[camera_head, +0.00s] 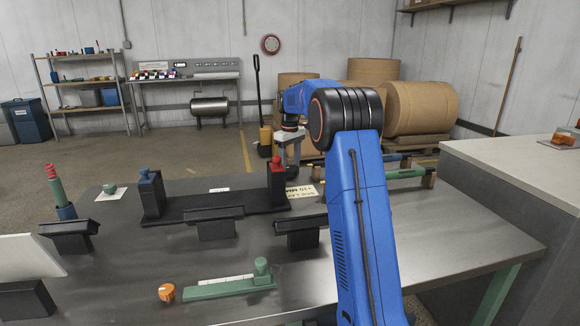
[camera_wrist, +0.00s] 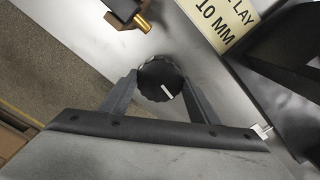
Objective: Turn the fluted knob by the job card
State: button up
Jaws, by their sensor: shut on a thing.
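The fluted knob (camera_wrist: 158,78) is black with a white pointer line, and sits between the fingers of my gripper (camera_wrist: 162,88) in the wrist view. The fingers are shut on its sides. The pointer line aims toward the lower right of that view. In the head view my gripper (camera_head: 290,172) reaches down to the bench top and hides the knob. A cream card (camera_wrist: 221,22) reading "LAY 10 MM" lies beyond the knob in the wrist view.
A dark stand with a blue post (camera_head: 150,193) and a red post (camera_head: 277,184) is left of my gripper. A brass-tipped black part (camera_wrist: 128,12) lies near the knob. An orange knob (camera_head: 166,292) and a green bar (camera_head: 228,287) are on the front of the bench.

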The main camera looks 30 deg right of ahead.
aim_at(290, 168)
jog(key=shift+n, duration=0.9)
jog(key=o, duration=1.1)
jog(key=shift+c, duration=0.2)
jog(key=shift+r, duration=0.15)
notch_tip(290, 168, up, 17)
